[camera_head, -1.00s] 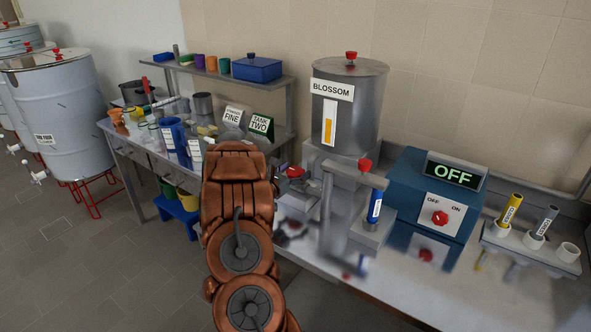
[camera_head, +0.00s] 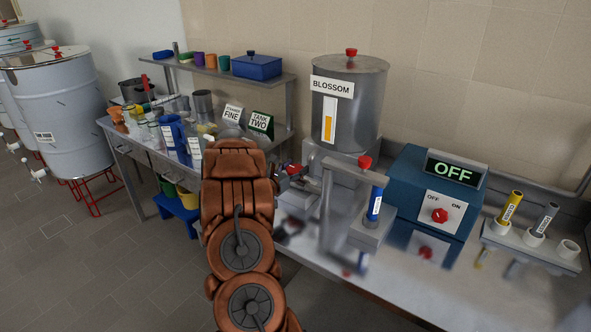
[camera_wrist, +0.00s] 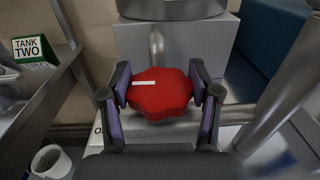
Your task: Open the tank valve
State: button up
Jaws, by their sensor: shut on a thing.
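The tank valve has a red lobed knob (camera_wrist: 160,93) with a white line mark, low in front of the tank's grey base in the wrist view. The knob also shows small in the head view (camera_head: 293,168). My gripper (camera_wrist: 162,93) is shut on the knob, one purple-padded finger on each side. In the head view my arm and fingers partly hide the valve. The steel tank (camera_head: 347,105) stands behind, labelled BLOSSOM, with an orange level strip. The line on the knob lies nearly level, slightly tilted.
A steel stand (camera_head: 372,236) with a red knob and a blue-labelled tube stands right of the valve. A blue control box (camera_head: 428,200) reads OFF. A rack (camera_head: 530,244) with tubes is further right. A TANK TWO sign (camera_head: 261,122) and a cluttered bench lie left.

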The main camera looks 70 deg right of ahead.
jog(key=shift+w+n+t+b, duration=0.1)
jog(key=shift+n+t+b, duration=0.4)
jog(key=shift+b, duration=0.75)
jog(key=o, duration=1.2)
jog(key=shift+c, duration=0.2)
jog(key=v, duration=1.2)
jog(key=shift+f, duration=0.1)
